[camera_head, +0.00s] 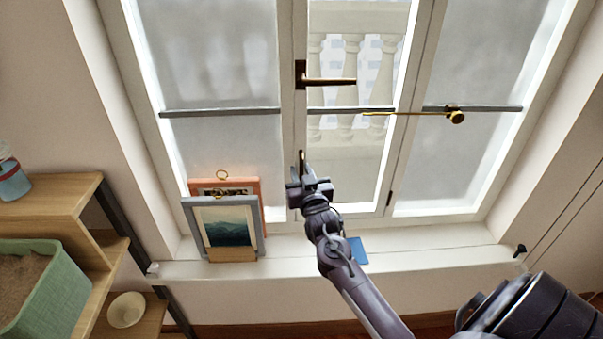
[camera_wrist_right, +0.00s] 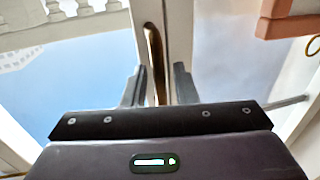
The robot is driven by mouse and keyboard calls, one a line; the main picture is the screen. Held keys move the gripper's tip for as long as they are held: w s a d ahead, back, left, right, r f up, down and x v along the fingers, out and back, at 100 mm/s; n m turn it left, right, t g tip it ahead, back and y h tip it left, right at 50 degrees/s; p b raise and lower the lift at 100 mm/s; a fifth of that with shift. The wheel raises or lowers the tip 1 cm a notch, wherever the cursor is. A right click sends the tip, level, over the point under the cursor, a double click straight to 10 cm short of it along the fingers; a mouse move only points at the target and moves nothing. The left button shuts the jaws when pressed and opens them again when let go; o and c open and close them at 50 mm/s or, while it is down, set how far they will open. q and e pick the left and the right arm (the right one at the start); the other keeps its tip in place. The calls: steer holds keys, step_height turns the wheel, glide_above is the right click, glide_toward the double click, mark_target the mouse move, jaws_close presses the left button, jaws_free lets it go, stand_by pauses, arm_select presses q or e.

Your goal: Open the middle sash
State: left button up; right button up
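The middle sash (camera_head: 402,60) is a white-framed pane of clear glass with a pale balustrade behind it. A dark handle (camera_head: 330,81) lies horizontal on the upper left of its frame. Lower on that frame is an upright brass handle (camera_head: 301,160). My right gripper (camera_head: 304,180) is at this lower handle. In the right wrist view the brass handle (camera_wrist_right: 153,55) runs up between the two fingers of my right gripper (camera_wrist_right: 160,72). The fingers stand apart, with the handle nearer the left one and a gap to the right one. My left gripper is out of view.
Two picture frames (camera_head: 223,228) stand on the sill just left of my right gripper. A blue object (camera_head: 356,250) lies on the sill behind my forearm. A brass rod (camera_head: 415,114) crosses the window. Wooden shelves (camera_head: 55,207) with a green planter (camera_head: 60,290) stand left.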

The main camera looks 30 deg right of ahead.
steer(key=shift+c, duration=0.5)
jaws_close()
steer(key=shift+s, duration=0.15)
